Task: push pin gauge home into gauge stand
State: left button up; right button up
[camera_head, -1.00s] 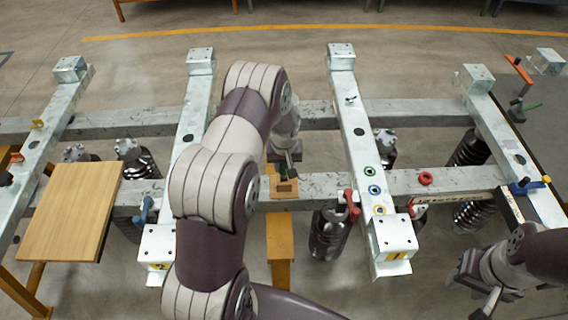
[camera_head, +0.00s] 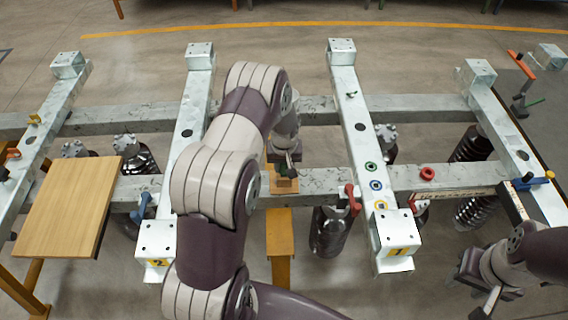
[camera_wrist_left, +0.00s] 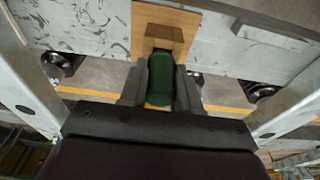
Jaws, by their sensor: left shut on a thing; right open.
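The gauge stand (camera_head: 285,186) is a small wooden block on a wooden plate, set on the front cross beam. It also shows at the top of the left wrist view (camera_wrist_left: 172,17). My left gripper (camera_head: 285,160) is shut on the pin gauge, whose dark green handle (camera_wrist_left: 160,80) shows between the fingers in the left wrist view (camera_wrist_left: 160,92). The gauge reaches the stand's block in that view. Its pin is hidden, so I cannot tell how deep it sits. My right gripper (camera_head: 488,298) is at the lower right, open and away from the stand.
Galvanised rails (camera_head: 358,130) run front to back across the cross beams. A red ring (camera_head: 427,173) and a red-handled clamp (camera_head: 352,199) are right of the stand. A wooden board (camera_head: 68,210) lies at left. A yellow bar (camera_head: 280,240) stands in front of the stand.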

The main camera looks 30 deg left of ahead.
pick_arm(q)
jog(key=shift+f+b, duration=0.3)
jog(key=shift+f, duration=0.2)
jog(key=o, duration=1.1)
notch_tip(320, 180, up, 13)
jog(key=s+d, duration=0.1)
jog(key=shift+s+f+b, duration=0.2)
jog(key=shift+s+b, duration=0.1)
jog(key=shift+s, duration=0.1)
jog(key=s+d+r+m, duration=0.3)
jog(key=s+d, duration=0.2)
jog(key=s, duration=0.4)
jog(key=s+d+r+m+h, duration=0.1)
jog(key=s+d+r+m, duration=0.2)
jog(key=s+d, duration=0.3)
jog(key=s, duration=0.3)
jog(key=shift+p, duration=0.4)
